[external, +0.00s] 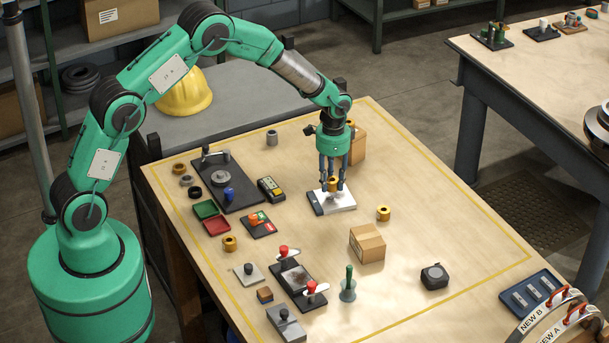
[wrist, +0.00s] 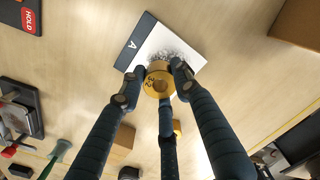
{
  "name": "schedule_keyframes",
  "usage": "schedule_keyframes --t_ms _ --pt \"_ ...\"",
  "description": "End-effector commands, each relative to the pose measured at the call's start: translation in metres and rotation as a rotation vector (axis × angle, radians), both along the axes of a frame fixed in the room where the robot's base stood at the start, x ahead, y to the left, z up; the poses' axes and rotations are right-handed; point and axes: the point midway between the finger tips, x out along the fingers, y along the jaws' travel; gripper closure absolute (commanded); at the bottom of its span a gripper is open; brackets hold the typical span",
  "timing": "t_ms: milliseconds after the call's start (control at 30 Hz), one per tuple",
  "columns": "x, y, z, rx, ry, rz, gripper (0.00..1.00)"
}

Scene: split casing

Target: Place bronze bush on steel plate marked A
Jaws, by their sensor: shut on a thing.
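My gripper (external: 333,182) has several dark fingers and is shut on a bronze bush (external: 333,185). In the wrist view the bush (wrist: 158,80) sits between the fingertips (wrist: 154,73), its round bore facing the camera. The steel plate marked A (external: 343,203) lies on the table directly below the gripper. In the wrist view the plate (wrist: 185,42) is bright, with a dark strip lettered A and a rough grey patch near the bush. The bush appears over the plate; I cannot tell whether they touch. The fingers hide part of the plate.
Another bronze bush (external: 383,213) stands right of the plate. A cardboard box (external: 367,244) is in front, and another box (external: 358,145) stands close behind my gripper.

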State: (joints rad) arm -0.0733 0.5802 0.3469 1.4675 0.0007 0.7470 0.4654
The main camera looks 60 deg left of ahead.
Motion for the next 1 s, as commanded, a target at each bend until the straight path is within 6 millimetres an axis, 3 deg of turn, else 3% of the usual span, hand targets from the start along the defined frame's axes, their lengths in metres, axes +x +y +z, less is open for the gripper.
schedule_keyframes --t_ms 333,700,1000 --pt "0.000 0.000 -0.001 0.000 0.000 0.000 1.00" --pt "0.000 0.000 -0.033 0.000 0.001 0.000 1.00" --pt "0.000 0.000 -0.035 0.000 -0.001 0.000 1.00"
